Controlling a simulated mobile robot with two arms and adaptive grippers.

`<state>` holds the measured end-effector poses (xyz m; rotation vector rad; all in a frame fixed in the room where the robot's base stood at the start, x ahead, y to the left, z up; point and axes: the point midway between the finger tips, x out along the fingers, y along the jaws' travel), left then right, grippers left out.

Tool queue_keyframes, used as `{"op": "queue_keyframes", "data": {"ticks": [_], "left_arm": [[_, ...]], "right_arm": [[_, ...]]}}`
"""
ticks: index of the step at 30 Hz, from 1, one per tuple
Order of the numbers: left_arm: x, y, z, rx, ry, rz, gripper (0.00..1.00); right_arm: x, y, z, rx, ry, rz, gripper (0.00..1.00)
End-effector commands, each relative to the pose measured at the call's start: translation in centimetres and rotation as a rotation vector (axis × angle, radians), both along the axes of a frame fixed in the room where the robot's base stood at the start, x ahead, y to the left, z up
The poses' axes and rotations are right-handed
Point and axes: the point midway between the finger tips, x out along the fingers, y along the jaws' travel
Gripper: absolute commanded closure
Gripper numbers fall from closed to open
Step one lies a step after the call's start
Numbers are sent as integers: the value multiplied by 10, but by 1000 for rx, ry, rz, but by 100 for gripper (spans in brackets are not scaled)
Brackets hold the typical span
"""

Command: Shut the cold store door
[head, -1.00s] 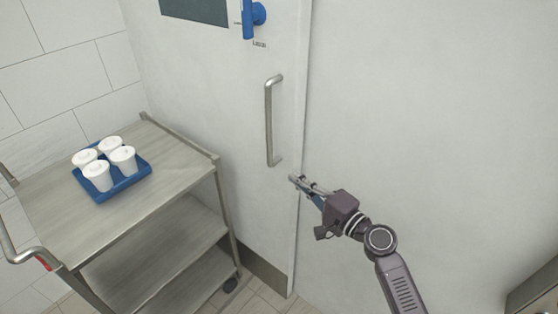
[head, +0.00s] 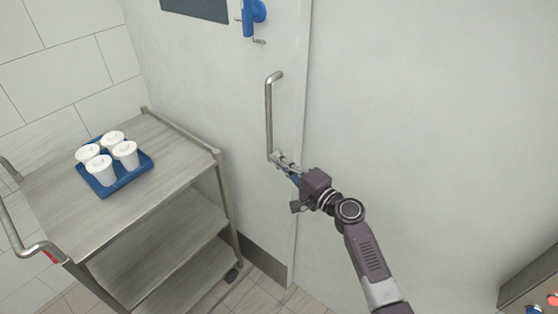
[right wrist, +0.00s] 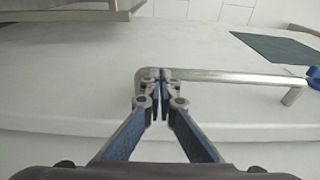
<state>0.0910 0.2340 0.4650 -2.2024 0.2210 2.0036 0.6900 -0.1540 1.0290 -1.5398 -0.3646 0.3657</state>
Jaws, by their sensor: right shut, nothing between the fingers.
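The cold store door (head: 205,85) is a pale panel with an upright metal bar handle (head: 268,115) near its right edge. A pale strip runs along that edge; I cannot tell whether the door is fully closed. My right gripper (head: 278,158) is at the lower end of the handle, shut with nothing between its fingers. In the right wrist view its fingertips (right wrist: 160,78) overlap one end of the handle (right wrist: 230,77); whether they touch it is unclear. A blue latch (head: 253,15) is on the door above the handle. My left gripper is out of view.
A metal trolley (head: 180,165) stands close to the door on the left, carrying a blue tray (head: 134,178) with several white lidded cups (head: 125,154). A plain pale wall (head: 430,110) lies to the right. A metal unit (head: 530,285) shows at the lower right.

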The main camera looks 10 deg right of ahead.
Motion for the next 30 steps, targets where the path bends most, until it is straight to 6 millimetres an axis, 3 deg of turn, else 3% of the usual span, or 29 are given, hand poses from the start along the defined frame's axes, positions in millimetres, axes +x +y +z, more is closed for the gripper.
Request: {"op": "queue_keyframes", "data": {"ticks": [15,20,30], "left_arm": [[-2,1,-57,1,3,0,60],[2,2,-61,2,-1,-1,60],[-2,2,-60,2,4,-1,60]], "right_arm": [[88,69,-2,3,-5,2,100],[98,77,1,2,-4,0,100],[99,78,4,2,-6,-1,100]]}}
